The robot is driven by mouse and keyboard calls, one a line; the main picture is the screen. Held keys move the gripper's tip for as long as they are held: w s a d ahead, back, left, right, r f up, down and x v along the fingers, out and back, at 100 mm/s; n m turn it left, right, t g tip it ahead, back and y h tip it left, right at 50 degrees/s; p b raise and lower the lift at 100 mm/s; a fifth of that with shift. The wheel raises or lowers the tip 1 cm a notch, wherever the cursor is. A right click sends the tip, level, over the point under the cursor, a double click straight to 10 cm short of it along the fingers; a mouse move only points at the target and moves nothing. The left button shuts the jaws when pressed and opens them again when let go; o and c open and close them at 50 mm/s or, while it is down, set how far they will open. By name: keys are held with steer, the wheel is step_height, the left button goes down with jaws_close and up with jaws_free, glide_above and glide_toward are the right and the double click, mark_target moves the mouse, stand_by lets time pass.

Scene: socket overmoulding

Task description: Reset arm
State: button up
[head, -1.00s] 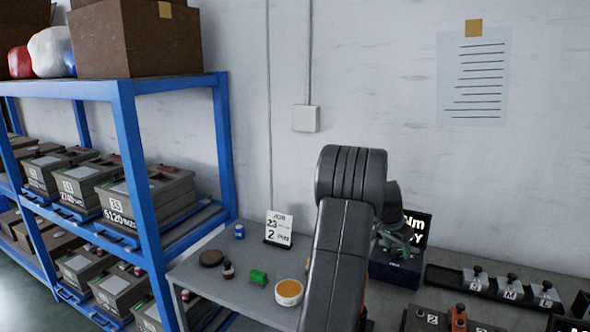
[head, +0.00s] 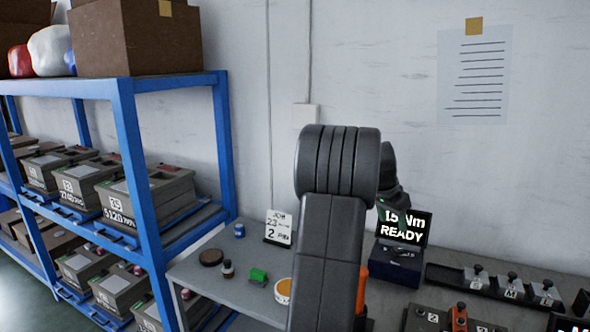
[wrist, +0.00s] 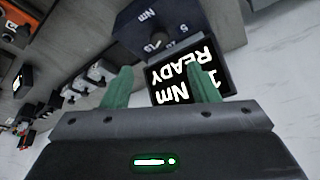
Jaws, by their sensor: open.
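My gripper (wrist: 160,92) shows in the wrist view with its two green fingers spread apart and nothing between them. Beyond the fingers is the torque unit's display (wrist: 185,72), reading "Nm READY" and seen upside down. In the head view my arm rises in front of the bench, and the gripper itself is mostly hidden behind it. The display (head: 404,226) stands to the right of the arm and reads "15 Nm READY", with a dark base box (head: 394,268) below it.
A black rack (head: 455,278) stands right. Blue shelving (head: 135,150) with boxes is at left.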

mark_target(398, 249)
steer(key=x, duration=1.1)
steer(key=shift+s, duration=0.1)
steer(key=shift+d+f+p, duration=0.1)
steer(key=shift+f+p, duration=0.05)
steer(key=shift+p, duration=0.35)
steer(key=shift+n+y+p, duration=0.3)
steer(key=shift+n+p, duration=0.4)
steer(key=shift+n, duration=0.4)
steer(key=shift+s+d+n+t+y+p, duration=0.1)
steer(key=shift+n+t+y+p, duration=0.25)
steer(key=shift+n+p, duration=0.45)
steer(key=shift+d+n+t+y+p, duration=0.1)
steer(key=shift+n+t+y+p, duration=0.3)
steer(key=shift+n, duration=0.7)
steer(key=shift+d+n+t+y+p, duration=0.15)
steer(key=shift+n+y+p, duration=0.5)
steer(key=shift+n, duration=0.9)
steer(key=shift+n+t+y+p, duration=0.1)
steer(key=shift+n+y+p, duration=0.3)
steer(key=shift+n+p, duration=0.8)
steer(key=b+v, duration=0.2)
steer(key=v, duration=0.5)
steer(key=shift+n, duration=0.35)
steer(key=shift+s, duration=0.15)
